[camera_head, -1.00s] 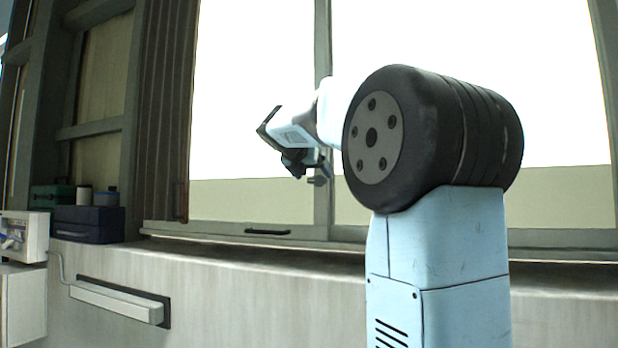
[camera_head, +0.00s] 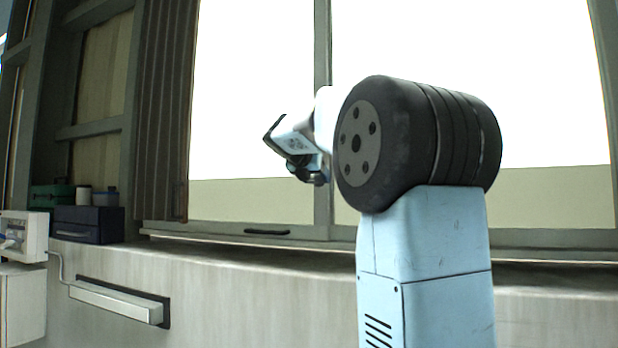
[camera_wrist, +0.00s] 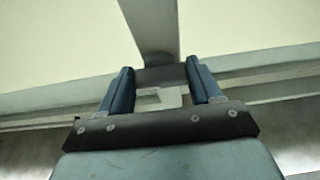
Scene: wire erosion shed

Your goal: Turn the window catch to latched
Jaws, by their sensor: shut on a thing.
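The window catch (camera_wrist: 160,77) shows in the wrist view as a dark grey piece at the foot of the window's upright bar, with a paler part just below it. My gripper (camera_wrist: 162,80) has one blue finger on each side of it and is shut on it. The catch's exact angle is hard to tell. In the head view my gripper (camera_head: 308,172) is at the lower part of the upright bar, and it hides most of the catch. My arm's dark joint covers part of the window there.
The window's upright bar (camera_head: 323,50) divides two bright panes. A dark handle (camera_head: 267,232) is on the bottom frame. A sill (camera_head: 225,257) runs below. A dark blue box (camera_head: 88,223) and a green box (camera_head: 52,195) stand at left. A pale bar (camera_head: 118,300) is on the wall.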

